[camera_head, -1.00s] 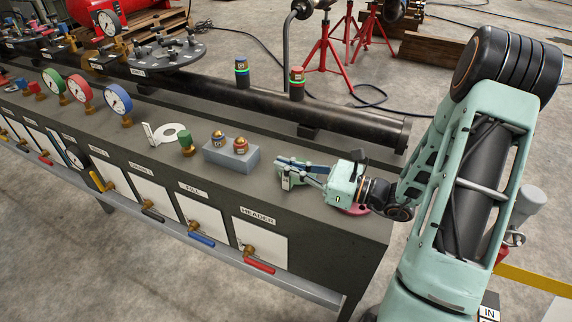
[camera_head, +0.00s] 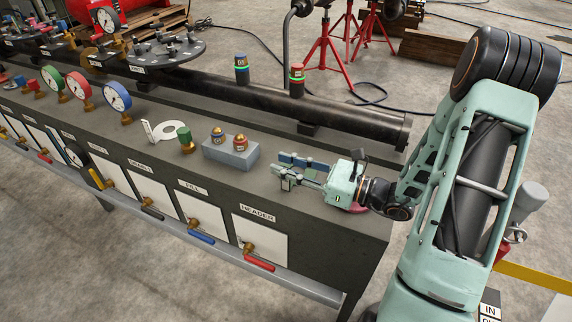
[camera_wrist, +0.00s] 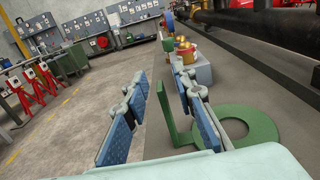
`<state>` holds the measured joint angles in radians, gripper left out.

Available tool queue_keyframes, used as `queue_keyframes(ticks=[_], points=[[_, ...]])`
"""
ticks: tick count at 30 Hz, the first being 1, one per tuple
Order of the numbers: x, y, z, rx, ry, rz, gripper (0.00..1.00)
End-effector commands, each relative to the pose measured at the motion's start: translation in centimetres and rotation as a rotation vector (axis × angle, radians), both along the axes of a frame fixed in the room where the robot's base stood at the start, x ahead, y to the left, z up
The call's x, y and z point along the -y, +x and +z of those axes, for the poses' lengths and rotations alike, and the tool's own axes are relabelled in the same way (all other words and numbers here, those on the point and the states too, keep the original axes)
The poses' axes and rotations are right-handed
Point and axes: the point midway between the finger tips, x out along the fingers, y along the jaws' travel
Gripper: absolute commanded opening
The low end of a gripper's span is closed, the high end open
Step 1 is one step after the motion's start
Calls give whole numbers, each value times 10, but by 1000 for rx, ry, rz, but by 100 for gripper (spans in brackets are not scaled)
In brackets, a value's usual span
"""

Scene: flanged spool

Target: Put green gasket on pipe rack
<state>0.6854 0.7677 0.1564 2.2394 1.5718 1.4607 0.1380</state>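The green gasket, a flat ring (camera_wrist: 265,125) with an upright tab, lies on the bench in the wrist view. Its tab stands between my fingers, nearer the right one, with a gap to the left one; contact on the right is unclear. My gripper (camera_head: 282,168) is open, low over the bench's right end; its blue-padded fingers also show in the wrist view (camera_wrist: 158,80). In the head view, the gasket is largely hidden by the gripper. A long dark pipe (camera_head: 345,122) on supports runs along the back; I cannot tell whether it is the pipe rack.
A grey block (camera_head: 232,153) with two brass-topped plugs stands left of my gripper. Beyond it are a green fitting (camera_head: 186,141), a white gasket with a tab (camera_head: 153,133) and gauges. A partly hidden red item lies under my wrist. Valve handles line the bench front.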

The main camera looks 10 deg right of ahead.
Motion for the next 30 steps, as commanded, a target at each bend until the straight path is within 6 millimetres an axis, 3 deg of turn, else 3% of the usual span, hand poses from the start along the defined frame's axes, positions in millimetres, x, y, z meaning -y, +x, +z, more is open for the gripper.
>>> queue_keyframes(ticks=[5, 18, 24, 30], points=[[13, -7, 0, 0, -1, -4, 25], [85, -56, 0, 0, 0, -4, 25], [99, -66, 0, 0, 0, -1, 25], [100, -67, 0, 0, 0, 0, 25]])
